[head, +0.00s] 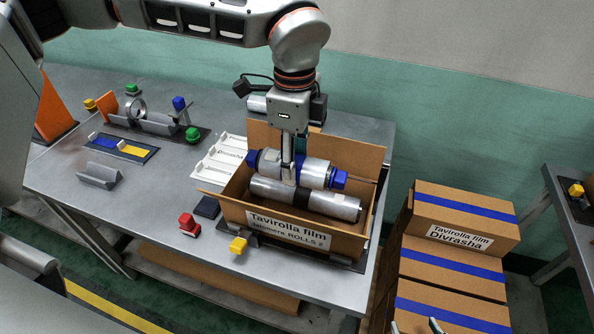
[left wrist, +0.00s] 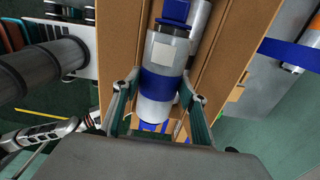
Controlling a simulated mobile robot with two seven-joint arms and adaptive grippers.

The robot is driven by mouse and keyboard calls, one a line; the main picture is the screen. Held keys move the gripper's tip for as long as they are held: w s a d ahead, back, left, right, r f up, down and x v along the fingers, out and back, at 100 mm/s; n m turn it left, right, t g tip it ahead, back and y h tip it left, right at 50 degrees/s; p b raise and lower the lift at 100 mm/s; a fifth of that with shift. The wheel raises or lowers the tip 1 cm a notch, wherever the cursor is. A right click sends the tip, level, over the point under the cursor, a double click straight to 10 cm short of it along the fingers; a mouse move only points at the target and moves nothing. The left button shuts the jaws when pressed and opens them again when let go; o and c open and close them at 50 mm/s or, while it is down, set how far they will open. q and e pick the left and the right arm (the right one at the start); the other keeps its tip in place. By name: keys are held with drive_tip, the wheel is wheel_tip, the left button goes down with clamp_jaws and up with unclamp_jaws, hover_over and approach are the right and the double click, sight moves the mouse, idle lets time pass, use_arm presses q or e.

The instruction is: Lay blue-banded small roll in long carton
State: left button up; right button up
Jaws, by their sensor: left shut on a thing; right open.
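The blue-banded small roll (head: 315,173) is silver with blue end pieces and a blue band in its middle. It is at the open long carton (head: 228,203), behind a grey roll with a dark band (head: 333,205) that lies inside. I cannot tell whether the blue-banded roll rests on anything. My left gripper (head: 289,172) points down and is shut on its middle. In the left wrist view the roll (left wrist: 166,50) sits between the two fingers (left wrist: 160,88). My right gripper (head: 415,326) shows only its open fingertips at the bottom edge, apart from the carton.
The carton's flaps stand open. A yellow button (head: 238,245), a red button (head: 188,224) and a dark block (head: 207,206) are near its front left. White labelled strips (head: 222,158) lie to its left. Closed, blue-taped cartons (head: 465,215) are stacked at right.

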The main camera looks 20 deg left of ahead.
use_arm(q)
wheel_tip(320, 180, down, 4)
drive_tip(key=shift+s+r, duration=0.1)
drive_tip(key=shift+r, duration=0.05)
drive_tip(key=shift+f, duration=0.25)
use_arm(e)
drive_tip(key=shift+s+f, duration=0.1)
drive_tip(key=shift+s, duration=0.05)
drive_tip(key=shift+f, duration=0.2)
use_arm(q)
drive_tip(key=shift+f+b, duration=0.15)
drive_tip(key=shift+b, duration=0.5)
use_arm(e)
drive_tip(key=shift+s+f+b, duration=0.2)
drive_tip(key=shift+f+b, duration=0.7)
drive_tip(key=shift+f, duration=0.3)
drive_tip(key=shift+s+f+b, duration=0.15)
drive_tip(key=shift+f+b, duration=0.7)
drive_tip(key=shift+f, duration=0.35)
drive_tip(key=shift+s+f+b, duration=0.2)
drive_tip(key=shift+f+b, duration=0.7)
drive_tip(key=shift+f, duration=0.3)
use_arm(q)
wheel_tip(320, 180, down, 8)
drive_tip(key=shift+r+b, duration=0.1)
drive_tip(key=shift+b, duration=0.25)
use_arm(e)
drive_tip(key=shift+f, duration=0.2)
